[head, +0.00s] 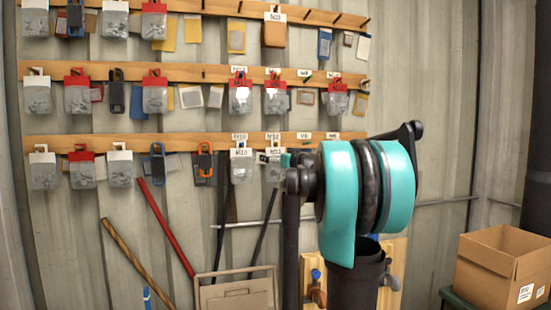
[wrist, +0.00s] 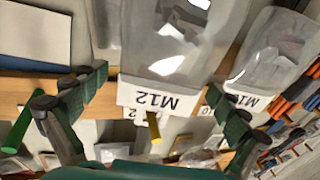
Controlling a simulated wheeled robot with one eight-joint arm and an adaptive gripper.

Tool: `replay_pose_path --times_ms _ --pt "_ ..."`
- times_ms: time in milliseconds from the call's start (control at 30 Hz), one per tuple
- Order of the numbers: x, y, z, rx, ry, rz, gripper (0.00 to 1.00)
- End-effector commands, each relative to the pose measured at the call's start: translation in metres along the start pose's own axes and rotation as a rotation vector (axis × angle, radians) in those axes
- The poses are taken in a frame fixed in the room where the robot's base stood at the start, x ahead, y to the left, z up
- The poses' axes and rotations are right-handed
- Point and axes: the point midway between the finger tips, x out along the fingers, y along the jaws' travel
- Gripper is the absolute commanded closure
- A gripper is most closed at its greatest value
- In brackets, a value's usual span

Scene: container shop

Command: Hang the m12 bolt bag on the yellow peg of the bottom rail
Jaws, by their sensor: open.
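The m12 bolt bag (wrist: 170,40) is a clear bag with a white M12 header card, inverted in the wrist view. The yellow peg (wrist: 154,128) shows at the card's top edge and seems to pass through it, so the bag appears to hang there. My gripper (wrist: 165,108) is open, one green-padded finger on each side of the card, apart from it. In the head view, the m12 bag (head: 272,172) hangs below the bottom rail (head: 120,142), partly hidden by my arm.
An M10 bag (wrist: 265,55) hangs close beside, near one finger; it also shows in the head view (head: 241,170). A green peg (wrist: 18,130) sticks out on the other side. Two upper rails hold several bags. A cardboard box (head: 500,268) stands at right.

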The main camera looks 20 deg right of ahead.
Motion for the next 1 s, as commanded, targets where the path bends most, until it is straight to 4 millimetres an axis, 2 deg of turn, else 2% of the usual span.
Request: replay_pose_path --times_ms 167,267,700,800,1000 --pt "-0.003 0.0 0.0 0.0 0.0 0.001 0.01" --pt "-0.013 0.001 0.0 0.0 0.0 0.002 0.01" --pt "-0.097 0.001 0.0 0.0 0.0 0.002 0.01" --pt "-0.109 0.001 0.0 0.0 0.0 0.002 0.01" --pt "-0.12 0.0 0.0 0.0 0.0 0.0 0.01"
